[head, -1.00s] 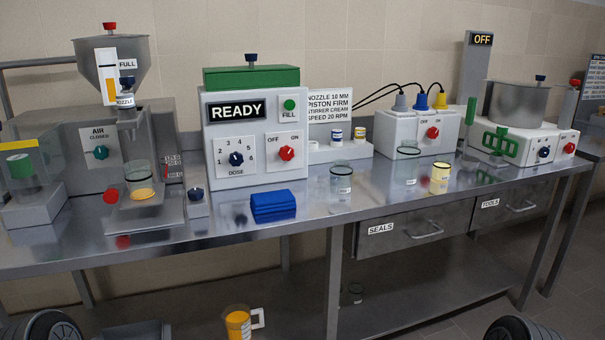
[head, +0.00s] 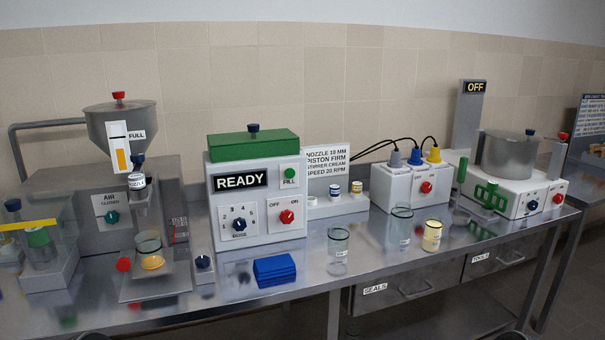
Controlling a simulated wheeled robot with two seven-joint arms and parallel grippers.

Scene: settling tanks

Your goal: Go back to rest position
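Neither of my grippers shows in the head view. Only small dark rounded edges, which look like parts of my own arms, show at the bottom edge on the left and right. The task names no object. In front of me stands a steel bench (head: 215,308) with a dosing machine (head: 257,200) whose sign reads READY. A filling hopper (head: 118,124) stands to its left, with a glass of yellow-orange content (head: 150,252) under its nozzle.
A folded blue cloth (head: 275,270), an empty glass (head: 338,250), another glass (head: 401,228) and a yellow-filled jar (head: 432,236) stand along the bench. A socket box (head: 410,188) and a stirrer pot (head: 508,155) marked OFF are behind. Drawers (head: 400,292) are under the front edge.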

